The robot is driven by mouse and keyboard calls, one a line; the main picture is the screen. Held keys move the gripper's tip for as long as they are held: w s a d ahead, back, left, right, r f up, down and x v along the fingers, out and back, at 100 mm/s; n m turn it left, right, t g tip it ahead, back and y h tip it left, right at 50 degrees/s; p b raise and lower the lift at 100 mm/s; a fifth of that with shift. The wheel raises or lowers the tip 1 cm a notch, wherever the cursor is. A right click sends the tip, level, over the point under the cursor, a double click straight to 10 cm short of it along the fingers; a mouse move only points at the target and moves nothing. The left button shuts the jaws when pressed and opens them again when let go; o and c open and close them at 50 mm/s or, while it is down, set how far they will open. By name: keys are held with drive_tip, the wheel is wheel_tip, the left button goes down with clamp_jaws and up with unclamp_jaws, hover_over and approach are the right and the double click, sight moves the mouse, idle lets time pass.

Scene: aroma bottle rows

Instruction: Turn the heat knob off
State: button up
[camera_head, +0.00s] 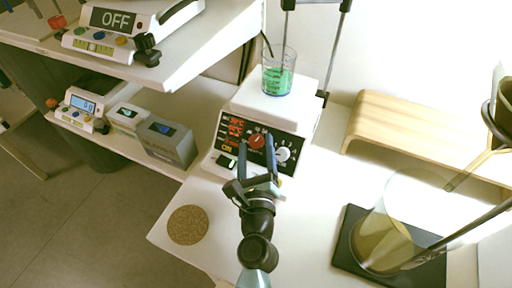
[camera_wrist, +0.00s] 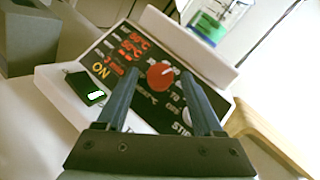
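The heat knob (camera_head: 257,141) is a red dial on the black front panel (camera_head: 232,149) of a white hot plate. In the wrist view the red knob (camera_wrist: 160,75) lies between and beyond my fingers, with red lit digits to its left and a lit "ON" label. My gripper (camera_head: 256,160) is open in front of the panel. In the wrist view my gripper (camera_wrist: 160,85) has its two dark fingers apart with nothing between the tips that I can see it hold. A white stir knob (camera_head: 283,154) sits right of the red one, partly hidden by the right finger in the wrist view.
A beaker (camera_head: 279,72) of green liquid stands on the hot plate. A wooden stand (camera_head: 408,124) and a large glass vessel (camera_head: 385,235) on a dark pad are at right. A cork mat (camera_head: 188,225) lies on the table at left. Grey boxes (camera_head: 166,142) stand on the left shelf.

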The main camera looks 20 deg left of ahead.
clamp_jaws()
